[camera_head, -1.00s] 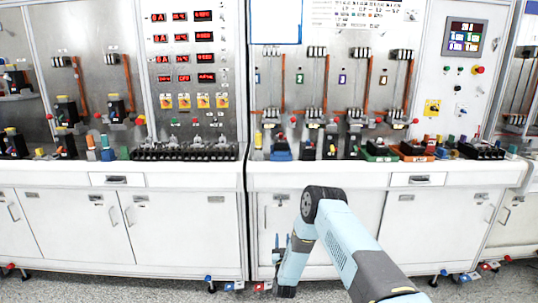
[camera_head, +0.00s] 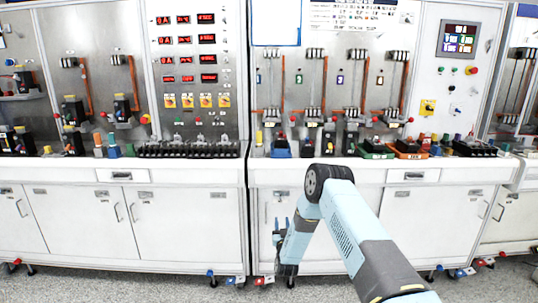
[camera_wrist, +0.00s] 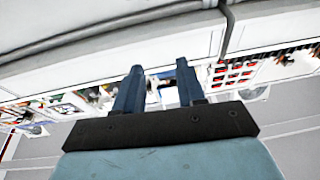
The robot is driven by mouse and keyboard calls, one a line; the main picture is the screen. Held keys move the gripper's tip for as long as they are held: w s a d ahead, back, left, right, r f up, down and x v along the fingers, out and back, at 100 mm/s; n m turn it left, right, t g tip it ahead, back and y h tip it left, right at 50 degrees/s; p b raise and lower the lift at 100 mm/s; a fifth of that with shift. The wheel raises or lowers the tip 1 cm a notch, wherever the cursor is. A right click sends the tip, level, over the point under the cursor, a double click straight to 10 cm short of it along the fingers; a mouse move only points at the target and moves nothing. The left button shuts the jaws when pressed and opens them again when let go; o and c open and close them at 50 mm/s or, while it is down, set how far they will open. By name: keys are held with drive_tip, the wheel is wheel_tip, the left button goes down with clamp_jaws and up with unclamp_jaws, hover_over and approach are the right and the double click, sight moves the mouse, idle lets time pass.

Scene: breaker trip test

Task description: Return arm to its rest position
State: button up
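My arm is pale blue and dark grey, bent at the elbow in front of the right-hand bench in the head view. My gripper (camera_head: 279,232) hangs low in front of the white cabinet doors, partly hidden by my forearm. In the wrist view my gripper (camera_wrist: 159,82) shows two dark blue fingers standing apart with nothing held between them. The fingers touch nothing that I can see.
A white test bench (camera_head: 390,176) carries several breakers along its counter. A red-digit meter panel (camera_head: 192,48) stands left of centre and a small touchscreen (camera_head: 460,39) at right. The grey floor (camera_head: 150,286) in front is clear.

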wheel_tip(320, 180, up, 20)
drive_tip(key=w+d+n+g+y, duration=0.1)
drive_tip(key=w+d+g, duration=0.1)
drive_tip(key=w+g, duration=0.15)
drive_tip(key=s+d+r+g, duration=0.25)
drive_tip(key=s+r, duration=0.35)
drive_tip(key=r, duration=0.3)
drive_tip(key=s+d+r+g, duration=0.25)
drive_tip(key=s+r, duration=0.35)
drive_tip(key=r, duration=0.3)
drive_tip(key=s+d+r+g+h, duration=0.1)
drive_tip(key=s+d+r, duration=0.15)
drive_tip(key=s, duration=0.45)
drive_tip(key=s+d+r+g, duration=0.1)
drive_tip(key=s+d+r, duration=0.15)
drive_tip(key=s, duration=0.55)
drive_tip(key=s+d+r+g+h, duration=0.1)
drive_tip(key=s+d+r, duration=0.15)
drive_tip(key=s, duration=0.45)
drive_tip(key=s+d+g, duration=0.1)
drive_tip(key=s+g, duration=0.1)
drive_tip(key=s, duration=1.1)
drive_tip(key=s+d+f+m+g, duration=0.1)
drive_tip(key=s+d+g, duration=0.1)
drive_tip(key=s, duration=1.1)
drive_tip(key=shift+d, duration=0.1)
drive_tip(key=shift+c, duration=0.3)
